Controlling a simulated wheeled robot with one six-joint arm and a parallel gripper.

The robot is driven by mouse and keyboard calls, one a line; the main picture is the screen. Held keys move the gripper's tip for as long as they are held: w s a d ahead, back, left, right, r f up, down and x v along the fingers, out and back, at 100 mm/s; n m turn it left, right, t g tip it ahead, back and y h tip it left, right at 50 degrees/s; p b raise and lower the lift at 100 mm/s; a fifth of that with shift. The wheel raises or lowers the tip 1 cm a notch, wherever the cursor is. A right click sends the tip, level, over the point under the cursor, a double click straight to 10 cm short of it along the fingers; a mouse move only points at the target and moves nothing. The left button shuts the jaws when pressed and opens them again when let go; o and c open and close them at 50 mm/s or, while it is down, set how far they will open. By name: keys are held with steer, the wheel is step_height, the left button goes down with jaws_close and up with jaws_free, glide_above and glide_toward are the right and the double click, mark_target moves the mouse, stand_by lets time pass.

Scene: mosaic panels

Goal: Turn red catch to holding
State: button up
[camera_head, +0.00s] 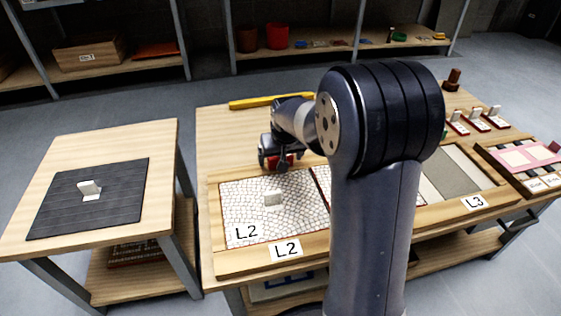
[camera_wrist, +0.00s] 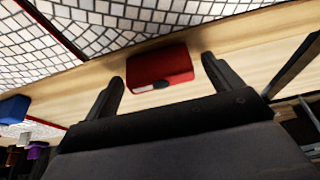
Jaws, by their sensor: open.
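The red catch (camera_wrist: 160,66) is a small red block with a dark round spot and a pale strip on its near face. It sits on the wooden frame beside the white mosaic panel (camera_wrist: 120,25). My gripper (camera_wrist: 162,72) is open, with one finger on each side of the catch and gaps visible on both sides. In the head view my gripper (camera_head: 279,160) is low at the far edge of the L2 panel (camera_head: 250,225), and a bit of the red catch (camera_head: 290,160) shows behind it. Which setting the catch is in cannot be told.
A blue block (camera_wrist: 14,108) sits farther along the frame. A yellow bar (camera_head: 270,102) lies at the table's back edge. A side table at left holds a dark panel (camera_head: 60,215) with a white handle. My arm hides the middle of the bench.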

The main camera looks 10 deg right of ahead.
steer(key=shift+w+f, duration=0.1)
steer(key=shift+f, duration=0.25)
steer(key=shift+c, duration=0.4)
steer(key=c, duration=0.9)
